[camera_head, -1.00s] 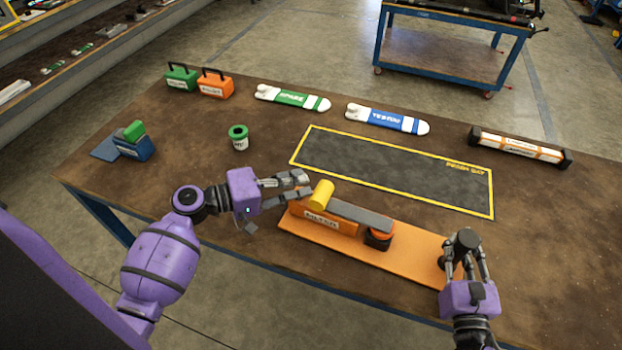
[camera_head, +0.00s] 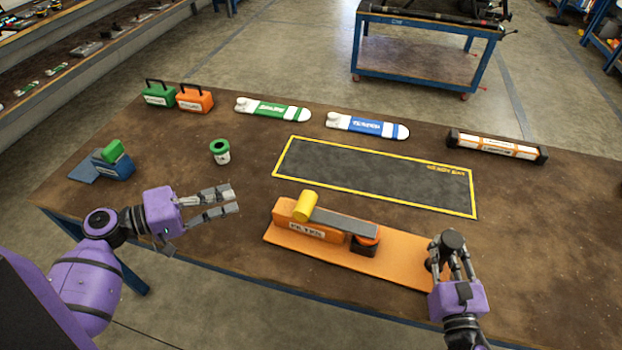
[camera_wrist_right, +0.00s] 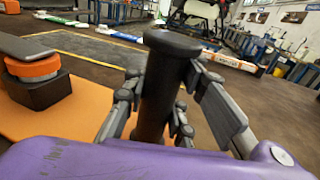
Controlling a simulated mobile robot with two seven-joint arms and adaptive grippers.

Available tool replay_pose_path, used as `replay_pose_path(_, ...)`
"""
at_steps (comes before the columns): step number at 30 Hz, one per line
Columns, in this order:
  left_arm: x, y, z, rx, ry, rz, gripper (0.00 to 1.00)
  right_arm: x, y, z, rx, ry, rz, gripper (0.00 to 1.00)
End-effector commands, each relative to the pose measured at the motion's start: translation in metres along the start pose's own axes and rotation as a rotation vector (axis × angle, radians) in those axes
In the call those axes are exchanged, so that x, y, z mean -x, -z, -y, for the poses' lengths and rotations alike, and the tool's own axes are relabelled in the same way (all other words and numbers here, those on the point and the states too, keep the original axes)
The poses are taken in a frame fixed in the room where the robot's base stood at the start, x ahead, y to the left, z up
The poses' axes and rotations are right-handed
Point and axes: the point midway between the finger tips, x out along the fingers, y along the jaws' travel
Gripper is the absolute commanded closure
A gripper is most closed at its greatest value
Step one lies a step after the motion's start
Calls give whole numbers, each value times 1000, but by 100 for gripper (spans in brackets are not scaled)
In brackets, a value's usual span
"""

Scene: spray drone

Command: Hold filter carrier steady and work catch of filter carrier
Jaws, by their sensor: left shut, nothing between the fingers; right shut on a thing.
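The filter carrier is an orange base plate (camera_head: 400,262) with an orange block labelled FILTER (camera_head: 306,232). The bar's right end is over an orange-and-black round piece (camera_head: 366,242), also in the right wrist view (camera_wrist_right: 35,75). My right gripper (camera_head: 452,262) is shut around the black upright post (camera_wrist_right: 165,90) at the plate's right end. My left gripper (camera_head: 236,198) is shut and empty, left of the yellow cylinder and apart from it.
Behind the carrier lies a dark mat with a yellow border (camera_head: 375,178). A green-lidded cup (camera_head: 220,152), a blue box with a green top (camera_head: 113,163) and green and orange cases (camera_head: 195,100) stand left. White-tipped bars (camera_head: 367,126) and an orange-white bar (camera_head: 496,147) lie behind.

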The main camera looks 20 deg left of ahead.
Motion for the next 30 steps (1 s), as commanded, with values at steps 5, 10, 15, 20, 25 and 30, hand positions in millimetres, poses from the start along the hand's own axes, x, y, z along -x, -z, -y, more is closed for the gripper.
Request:
replay_pose_path(5, 1, 0, 0, 0, 0, 0, 100, 0, 0, 0, 1, 1, 0, 100)
replay_pose_path(10, 1, 0, 0, 0, 0, 0, 100, 0, 0, 1, 1, 1, 0, 100)
replay_pose_path(15, 1, 0, 0, 0, 0, 0, 100, 0, 0, 1, 1, 1, 0, 62)
replay_pose_path(20, 1, 0, 0, 0, 0, 0, 100, 0, 0, 1, 1, 1, 0, 54)
replay_pose_path(25, 1, 0, 0, 0, 0, 0, 100, 0, 0, 0, 1, 1, 0, 54)
replay_pose_path(30, 1, 0, 0, 0, 0, 0, 100, 11, 1, 1, 0, 3, -3, 54)
